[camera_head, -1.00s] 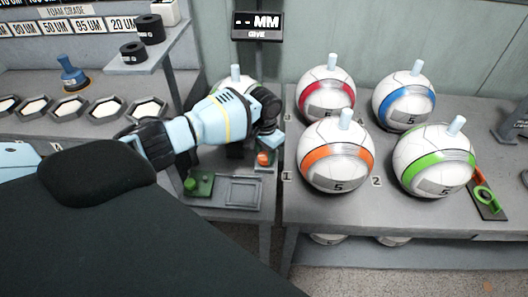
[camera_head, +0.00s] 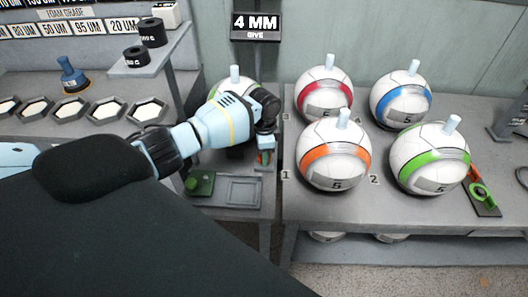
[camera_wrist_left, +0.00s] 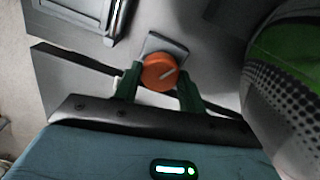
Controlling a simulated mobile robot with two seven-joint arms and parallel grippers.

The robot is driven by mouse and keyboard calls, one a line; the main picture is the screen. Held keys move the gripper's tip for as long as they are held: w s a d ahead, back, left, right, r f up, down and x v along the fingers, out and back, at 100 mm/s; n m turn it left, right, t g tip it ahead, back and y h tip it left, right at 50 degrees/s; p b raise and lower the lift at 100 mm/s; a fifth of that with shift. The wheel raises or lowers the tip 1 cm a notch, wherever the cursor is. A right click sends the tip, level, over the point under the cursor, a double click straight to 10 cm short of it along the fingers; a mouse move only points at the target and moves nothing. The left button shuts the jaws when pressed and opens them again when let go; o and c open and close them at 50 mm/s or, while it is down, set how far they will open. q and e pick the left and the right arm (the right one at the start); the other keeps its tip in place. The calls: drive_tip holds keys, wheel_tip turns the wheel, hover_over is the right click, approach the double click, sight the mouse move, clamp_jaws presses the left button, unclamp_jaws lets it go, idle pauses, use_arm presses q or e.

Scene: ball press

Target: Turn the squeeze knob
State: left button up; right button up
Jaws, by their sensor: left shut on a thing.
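The squeeze knob is a round orange dial (camera_wrist_left: 159,72) with a white pointer line, on a small grey plate at the front of the press. In the wrist view its line slants up to the right. My left gripper (camera_wrist_left: 158,84) is shut on the knob, with a green finger on either side. In the head view the knob (camera_head: 264,157) shows just below my left gripper (camera_head: 266,148). A white ball with a green band (camera_head: 222,90) sits behind my left arm, mostly hidden. The display (camera_head: 256,26) above reads "4 MM GIVE". My right gripper is not in view.
A green button box (camera_head: 199,183) and a shallow grey tray (camera_head: 242,191) lie left of the knob. Several banded balls, including an orange-banded one (camera_head: 334,155), stand on the right table. In the wrist view a green-banded ball (camera_wrist_left: 287,50) is close at the right.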

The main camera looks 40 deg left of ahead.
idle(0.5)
use_arm(q)
drive_tip(key=o, duration=1)
drive_tip(key=shift+c, duration=0.2)
drive_tip(key=shift+r+p, duration=0.5)
drive_tip(key=shift+r, duration=3.4)
